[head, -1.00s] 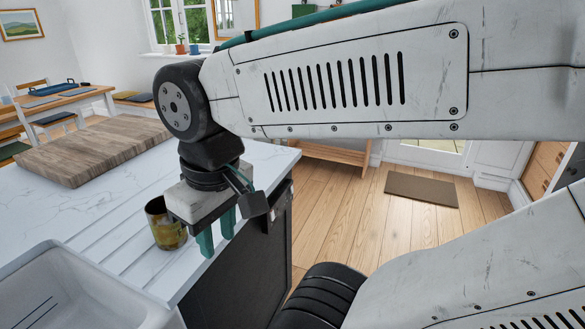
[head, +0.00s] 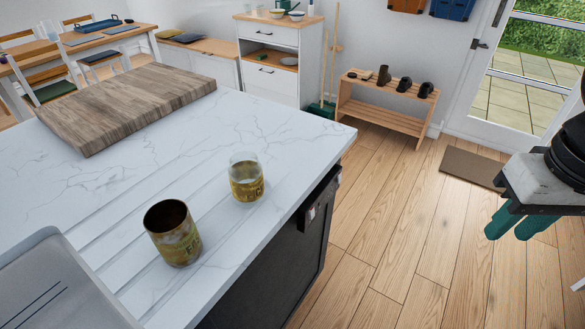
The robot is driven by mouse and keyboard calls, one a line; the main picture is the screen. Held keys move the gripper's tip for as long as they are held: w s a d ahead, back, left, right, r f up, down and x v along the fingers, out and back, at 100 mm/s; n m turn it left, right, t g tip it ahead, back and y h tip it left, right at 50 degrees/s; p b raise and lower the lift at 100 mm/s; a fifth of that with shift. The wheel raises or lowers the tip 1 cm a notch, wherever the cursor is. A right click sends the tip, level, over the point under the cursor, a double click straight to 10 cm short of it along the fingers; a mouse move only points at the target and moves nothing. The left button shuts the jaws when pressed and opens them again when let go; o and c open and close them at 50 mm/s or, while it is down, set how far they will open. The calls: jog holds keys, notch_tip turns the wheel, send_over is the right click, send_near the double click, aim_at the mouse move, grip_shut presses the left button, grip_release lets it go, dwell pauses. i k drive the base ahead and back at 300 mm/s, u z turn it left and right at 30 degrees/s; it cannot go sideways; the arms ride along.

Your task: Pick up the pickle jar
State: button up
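Two jar-like containers stand upright on the white marble counter (head: 100,205). The nearer one (head: 178,243) is brownish-green with a dark open top and a yellowish label. The farther one (head: 246,182) is clear glass with yellow-green contents and a label. Both have similar labels, and I cannot tell for sure which is the pickle jar. My gripper (head: 509,231) is at the right edge, over the floor and well away from both. Its two teal fingers point down with a gap between them, and nothing is held.
A wooden cutting board (head: 135,100) lies at the back left of the counter. A sink (head: 65,290) is at the front left. The counter's right edge runs past both containers. Beyond are a shoe bench (head: 385,112), a doormat (head: 472,167) and clear wooden floor.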

aim_at(247, 179)
jog(key=z, duration=0.1)
jog(key=k, duration=1.2)
jog(key=u, duration=0.75)
jog(key=i, duration=0.9)
jog(key=u, duration=0.35)
jog(key=k, duration=0.6)
jog(key=z, duration=0.75)
jog(key=i, duration=0.5)
